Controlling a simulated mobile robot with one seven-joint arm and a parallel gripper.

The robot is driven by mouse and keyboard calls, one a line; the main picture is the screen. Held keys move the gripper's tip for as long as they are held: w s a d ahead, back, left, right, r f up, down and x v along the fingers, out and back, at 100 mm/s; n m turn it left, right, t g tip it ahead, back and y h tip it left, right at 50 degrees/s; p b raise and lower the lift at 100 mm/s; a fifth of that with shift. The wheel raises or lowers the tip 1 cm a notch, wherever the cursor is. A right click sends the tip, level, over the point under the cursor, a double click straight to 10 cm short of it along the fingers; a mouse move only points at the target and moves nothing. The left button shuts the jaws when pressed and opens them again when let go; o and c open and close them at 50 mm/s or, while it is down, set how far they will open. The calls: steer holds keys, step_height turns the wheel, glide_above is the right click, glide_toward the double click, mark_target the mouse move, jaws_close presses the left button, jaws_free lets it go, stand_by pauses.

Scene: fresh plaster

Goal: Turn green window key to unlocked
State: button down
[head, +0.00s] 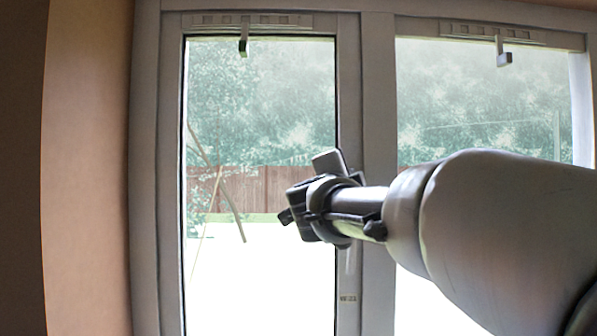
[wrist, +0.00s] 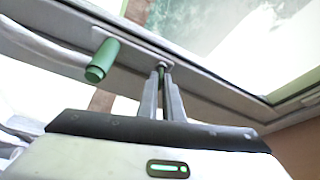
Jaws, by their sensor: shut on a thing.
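In the wrist view, a green cylindrical handle (wrist: 103,60) sticks out from the grey window frame (wrist: 190,75). To its right, my gripper (wrist: 161,72) has its two fingers close together on a small dark piece at the frame, which I take to be the window key (wrist: 161,68). The key is mostly hidden between the fingertips, and its colour and turn angle are hard to tell. The fingers are apart from the green handle. In the head view, my gripper (head: 305,213) is in front of the left pane's right frame and hides the key.
The left window pane (head: 225,110) and the right pane (head: 470,95) look shut. Vents with hanging latches (head: 243,46) sit along the top. A tan wall (head: 85,170) stands at the left. Open room lies left of my gripper before the pane.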

steer(key=shift+r+m+g, duration=0.1)
steer(key=shift+m+g, duration=0.7)
steer(key=shift+m, duration=1.1)
steer(key=c, duration=2)
jaws_free()
